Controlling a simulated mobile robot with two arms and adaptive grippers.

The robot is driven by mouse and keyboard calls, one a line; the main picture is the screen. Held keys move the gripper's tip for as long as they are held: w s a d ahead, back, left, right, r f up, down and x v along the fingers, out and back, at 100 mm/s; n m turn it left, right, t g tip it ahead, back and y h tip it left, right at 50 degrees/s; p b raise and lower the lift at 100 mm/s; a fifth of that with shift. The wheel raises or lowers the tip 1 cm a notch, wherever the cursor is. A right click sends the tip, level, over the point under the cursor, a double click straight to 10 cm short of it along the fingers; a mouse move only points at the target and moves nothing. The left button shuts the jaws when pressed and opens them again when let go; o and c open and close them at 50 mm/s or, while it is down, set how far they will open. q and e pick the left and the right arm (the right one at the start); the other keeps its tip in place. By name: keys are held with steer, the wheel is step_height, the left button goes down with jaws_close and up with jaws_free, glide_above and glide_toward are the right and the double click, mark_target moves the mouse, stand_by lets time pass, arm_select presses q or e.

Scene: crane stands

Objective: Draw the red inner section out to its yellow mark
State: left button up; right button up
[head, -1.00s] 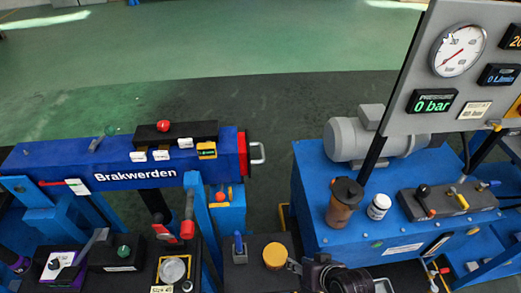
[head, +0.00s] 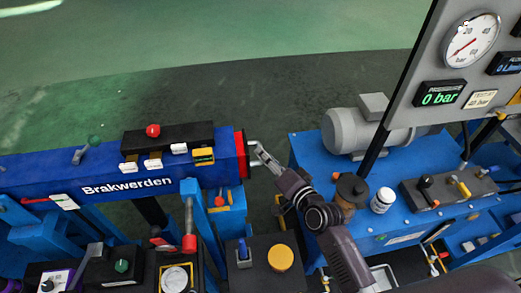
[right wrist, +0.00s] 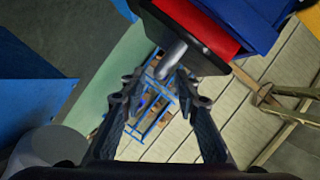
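The blue boom (head: 130,182) lettered "Brakwerden" lies across the left of the head view. The red inner section (head: 241,155) shows only as a short end at the boom's right, with a grey metal handle (head: 254,146) on it. No yellow mark shows on the red part. My right gripper (head: 262,153) is at this handle. In the right wrist view its fingers (right wrist: 163,90) are spread, with the handle (right wrist: 172,54) reaching toward the space between the tips; contact cannot be made out. The red end (right wrist: 205,28) is just beyond. My left gripper is out of view.
A blue power unit (head: 305,150) with a grey motor (head: 362,128), brown jar (head: 350,188), white jar (head: 382,200) and levers stands at right, under a gauge panel (head: 440,65). Control boxes with knobs (head: 120,265) fill the front left. Floor right of the boom's end is narrow.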

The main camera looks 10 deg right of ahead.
steer(key=x, duration=0.3)
steer(key=shift+s, duration=0.1)
steer(key=shift+w+a+f, duration=0.1)
steer(key=shift+w, duration=0.3)
steer(key=c, duration=0.7)
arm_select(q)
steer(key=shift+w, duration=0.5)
arm_select(e)
jaws_close()
steer(key=shift+f, duration=0.1)
